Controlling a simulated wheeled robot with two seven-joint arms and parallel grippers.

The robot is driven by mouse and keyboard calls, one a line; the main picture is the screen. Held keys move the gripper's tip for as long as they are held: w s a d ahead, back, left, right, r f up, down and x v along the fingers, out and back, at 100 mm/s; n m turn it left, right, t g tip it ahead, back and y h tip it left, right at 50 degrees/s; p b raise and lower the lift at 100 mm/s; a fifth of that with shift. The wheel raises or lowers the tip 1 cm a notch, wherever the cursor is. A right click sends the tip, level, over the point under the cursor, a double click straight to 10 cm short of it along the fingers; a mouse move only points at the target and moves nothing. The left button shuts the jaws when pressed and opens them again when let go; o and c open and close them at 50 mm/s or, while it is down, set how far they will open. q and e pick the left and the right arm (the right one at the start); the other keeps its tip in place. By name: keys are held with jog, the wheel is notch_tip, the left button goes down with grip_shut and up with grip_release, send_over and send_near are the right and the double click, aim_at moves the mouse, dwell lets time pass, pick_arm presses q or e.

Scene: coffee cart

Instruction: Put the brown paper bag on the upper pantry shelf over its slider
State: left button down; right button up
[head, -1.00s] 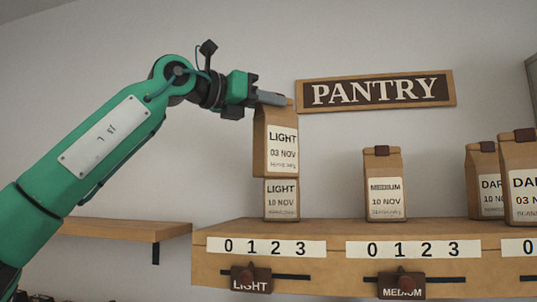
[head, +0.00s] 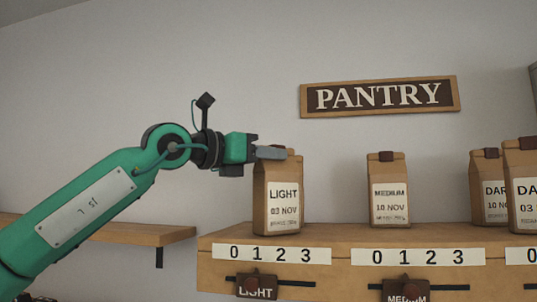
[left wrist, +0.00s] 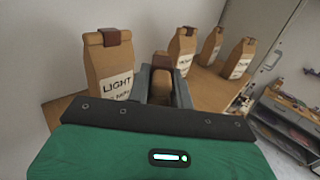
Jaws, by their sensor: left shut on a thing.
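The brown paper bag labelled LIGHT 03 NOV (head: 278,195) is upright at the front left of the upper pantry shelf (head: 340,236), above the LIGHT slider (head: 257,287). Its base is at the shelf top; I cannot tell whether it touches. My left gripper (head: 272,153) is shut on the top of this bag. In the left wrist view its fingers (left wrist: 162,88) close around the bag's top (left wrist: 160,62). Another LIGHT bag (left wrist: 108,68) stands beside it there; in the head view the held bag hides it. My right gripper is not in view.
A MEDIUM bag (head: 388,192) stands to the right over the MEDIUM slider (head: 406,291). Two dark-roast bags (head: 487,190) (head: 520,185) stand farther right. A lower side shelf (head: 140,234) is at left. The PANTRY sign (head: 380,96) hangs above.

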pick_arm(q)
jog(key=shift+d, duration=0.1)
jog(key=c, duration=1.2)
grip_release()
jog(key=shift+s, duration=0.1)
jog(key=shift+c, duration=0.2)
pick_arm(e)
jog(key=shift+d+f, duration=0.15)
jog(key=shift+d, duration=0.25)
pick_arm(q)
jog(key=shift+s+a, duration=0.1)
jog(key=shift+a, duration=0.15)
jog(key=b+v, duration=0.5)
jog(key=v, duration=0.6)
jog(key=shift+s+a, duration=0.2)
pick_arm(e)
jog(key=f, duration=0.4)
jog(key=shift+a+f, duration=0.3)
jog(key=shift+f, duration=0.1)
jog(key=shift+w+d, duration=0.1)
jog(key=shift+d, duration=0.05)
